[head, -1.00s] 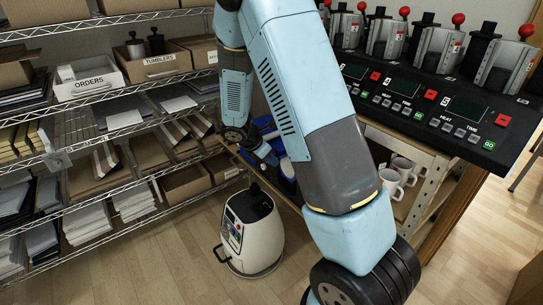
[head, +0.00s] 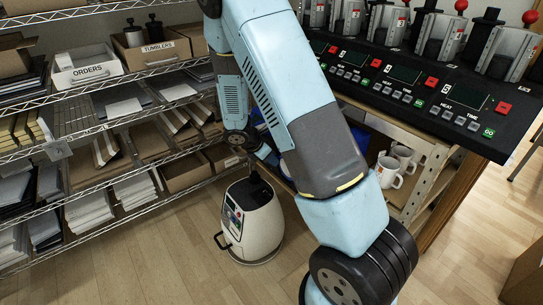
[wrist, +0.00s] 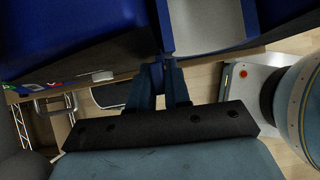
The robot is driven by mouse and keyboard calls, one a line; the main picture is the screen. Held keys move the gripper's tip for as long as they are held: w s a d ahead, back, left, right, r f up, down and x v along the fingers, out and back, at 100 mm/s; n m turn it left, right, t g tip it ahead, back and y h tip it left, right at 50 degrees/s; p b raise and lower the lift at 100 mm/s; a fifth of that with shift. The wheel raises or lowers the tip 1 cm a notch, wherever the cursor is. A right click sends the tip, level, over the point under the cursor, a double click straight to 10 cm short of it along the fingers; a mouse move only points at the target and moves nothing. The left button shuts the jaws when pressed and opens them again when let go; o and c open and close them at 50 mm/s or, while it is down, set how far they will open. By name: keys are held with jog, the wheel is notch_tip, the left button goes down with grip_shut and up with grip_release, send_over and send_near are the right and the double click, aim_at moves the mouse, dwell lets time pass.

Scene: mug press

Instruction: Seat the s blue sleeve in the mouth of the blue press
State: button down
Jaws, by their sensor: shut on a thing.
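My gripper (wrist: 164,68) reaches in among blue things in the wrist view, its two fingers close together. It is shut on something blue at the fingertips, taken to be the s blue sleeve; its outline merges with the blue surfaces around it. In the head view my gripper (head: 263,153) is low beside the bench, partly behind my arm, and the sleeve cannot be made out. A row of presses (head: 440,37) with red knobs stands on the black console at upper right. I cannot tell which is the blue press.
A wire shelf (head: 110,90) with boxes and papers fills the left. A white rounded machine (head: 250,222) stands on the floor below my gripper. White mugs (head: 390,170) sit under the console (head: 430,95). Blue bin-like surfaces (wrist: 60,35) crowd the wrist view's top. Open floor lies front left.

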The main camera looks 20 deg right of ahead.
jog(key=shift+w+a+f, duration=0.1)
jog(key=shift+w+f, duration=0.05)
jog(key=shift+f, duration=0.45)
grip_release()
dwell(0.9)
dwell(0.5)
